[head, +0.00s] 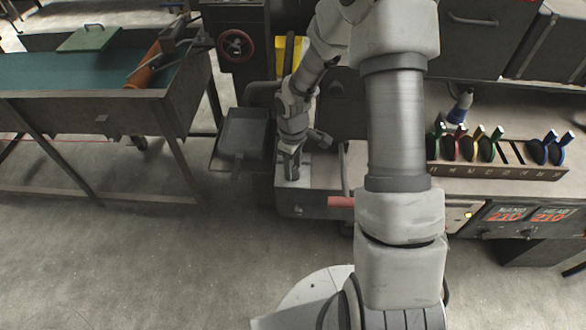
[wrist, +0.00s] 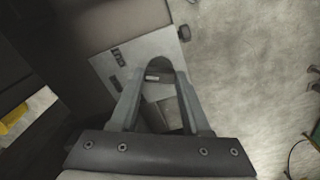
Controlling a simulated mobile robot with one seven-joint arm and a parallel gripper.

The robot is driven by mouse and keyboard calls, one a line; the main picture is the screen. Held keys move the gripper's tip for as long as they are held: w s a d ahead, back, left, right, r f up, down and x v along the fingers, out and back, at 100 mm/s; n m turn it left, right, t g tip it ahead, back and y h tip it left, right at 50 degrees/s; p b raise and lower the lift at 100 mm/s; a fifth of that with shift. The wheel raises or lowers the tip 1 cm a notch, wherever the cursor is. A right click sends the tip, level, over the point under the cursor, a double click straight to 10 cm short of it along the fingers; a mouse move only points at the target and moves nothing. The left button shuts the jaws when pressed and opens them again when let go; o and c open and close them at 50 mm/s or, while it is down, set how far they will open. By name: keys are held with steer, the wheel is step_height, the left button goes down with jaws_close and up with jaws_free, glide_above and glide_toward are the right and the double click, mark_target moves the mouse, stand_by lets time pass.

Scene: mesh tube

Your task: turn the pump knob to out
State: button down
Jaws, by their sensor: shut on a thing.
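My gripper (head: 291,172) points down at the light metal top plate (head: 320,172) of the pump unit, left of the middle in the head view. In the wrist view, my gripper (wrist: 158,66) has its two fingers converging, shut on a small dark piece, the pump knob (wrist: 155,77). The fingers hide most of the knob, so I cannot tell which way it points. The plate (wrist: 104,66) also shows in the wrist view, with small dark markings left of the fingers. They are too small to read.
A rack (head: 500,168) of coloured-handled tools stands at the right. A dark tray (head: 243,130) is left of my gripper, and a teal-topped table (head: 60,72) is farther left. The floor in front is clear.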

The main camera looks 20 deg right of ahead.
steer(key=m+b, duration=0.2)
steer(key=m, duration=0.2)
steer(key=shift+m, duration=0.4)
stand_by(0.4)
steer(key=shift+c, duration=1.8)
jaws_free()
step_height(320, 180, up, 18)
steer(key=p, duration=0.1)
steer(key=shift+f, duration=0.25)
